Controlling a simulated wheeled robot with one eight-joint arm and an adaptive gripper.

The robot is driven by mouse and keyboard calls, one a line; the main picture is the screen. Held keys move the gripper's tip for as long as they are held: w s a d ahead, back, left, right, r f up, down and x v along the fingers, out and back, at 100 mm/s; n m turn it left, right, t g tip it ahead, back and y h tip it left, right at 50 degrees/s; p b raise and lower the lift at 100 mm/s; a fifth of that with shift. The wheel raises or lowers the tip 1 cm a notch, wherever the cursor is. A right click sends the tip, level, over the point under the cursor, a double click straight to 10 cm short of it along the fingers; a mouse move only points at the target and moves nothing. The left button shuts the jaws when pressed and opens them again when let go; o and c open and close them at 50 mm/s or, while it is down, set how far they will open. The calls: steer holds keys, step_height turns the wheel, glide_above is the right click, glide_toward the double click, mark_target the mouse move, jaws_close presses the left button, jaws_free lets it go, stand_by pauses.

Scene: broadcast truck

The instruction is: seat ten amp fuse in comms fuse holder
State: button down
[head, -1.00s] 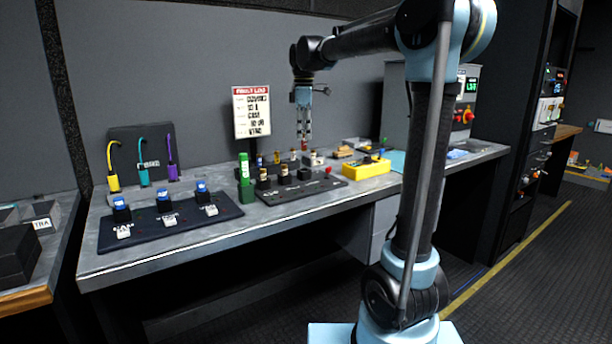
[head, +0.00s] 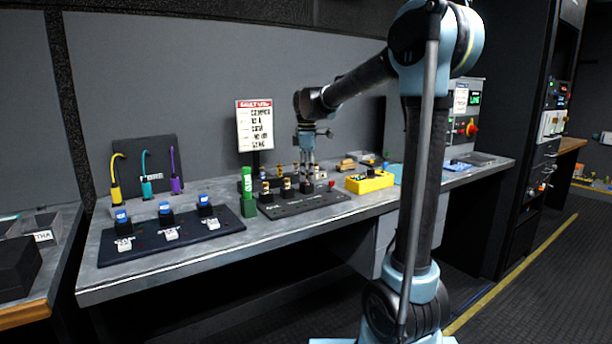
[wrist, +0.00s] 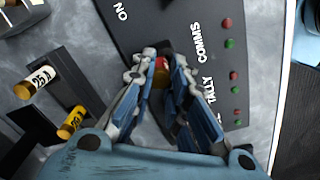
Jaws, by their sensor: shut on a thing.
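My gripper (head: 307,178) points down over the right-hand holder (head: 306,187) on the black fuse panel (head: 305,205). In the wrist view my gripper (wrist: 160,85) is shut on a small fuse (wrist: 160,66) with a red end and an amber part. Its rating cannot be read. The fuse is beside the COMMS label on the panel (wrist: 205,20). The fingers hide the comms holder in the wrist view, so I cannot tell whether the fuse is inside it. Two other holders, left (head: 267,197) and middle (head: 287,191), each show a fuse.
A rack behind the panel holds spare fuses, including one marked 25 (wrist: 38,80) and a yellow one (wrist: 72,122). A green cylinder (head: 247,182) stands left of the panel. A yellow box (head: 370,182) lies to the right. A fault log sign (head: 255,126) stands behind.

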steer(key=c, duration=1.6)
jaws_free()
steer(key=shift+f, duration=0.1)
steer(key=shift+o, duration=0.2)
step_height(320, 180, up, 12)
steer(key=s+d+f+m+t, duration=0.1)
steer(key=s+d+f+m, duration=0.9)
steer(key=s+d, duration=0.5)
steer(key=s+d+f+m, duration=0.3)
steer(key=s+f+m, duration=0.1)
steer(key=s+f, duration=0.4)
steer(key=s+d+f+m+t, duration=0.1)
steer(key=s+d+f+m, duration=0.2)
steer(key=s+f, duration=0.6)
step_height(320, 180, down, 3)
steer(key=shift+d+f+m, duration=0.15)
steer(key=shift+f+m, duration=0.05)
steer(key=shift+m, duration=0.2)
